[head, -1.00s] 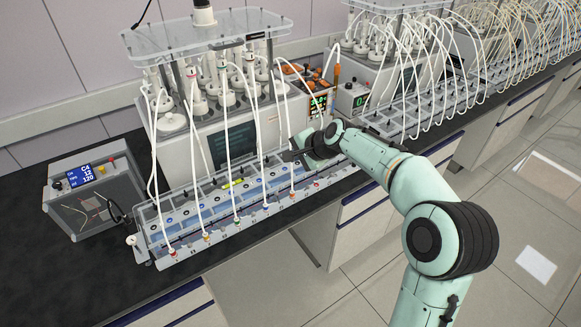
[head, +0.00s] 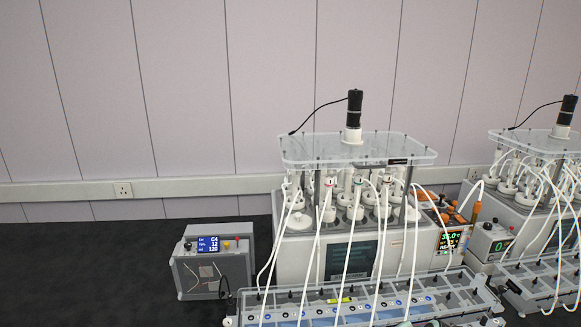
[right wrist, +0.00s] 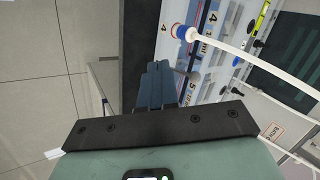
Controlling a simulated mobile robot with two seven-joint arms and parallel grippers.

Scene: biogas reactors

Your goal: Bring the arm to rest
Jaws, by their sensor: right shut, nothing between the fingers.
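My right gripper (right wrist: 160,72) shows in the right wrist view, its dark fingers together with nothing between them. It points past the bench front edge, beside the labelled tray strip, which looks tilted in that view. A white tube with a blue and red end (right wrist: 186,33) is close to the right of the fingers; I cannot tell the gap. In the head view my right arm and gripper are not clearly visible. My left gripper is in neither view.
The reactor unit (head: 350,215) with its clear top plate and white tubes stands on the black bench (head: 100,270). The long tray (head: 395,293) lies in front. A grey control box (head: 213,265) is at left. A second unit (head: 545,185) stands at right.

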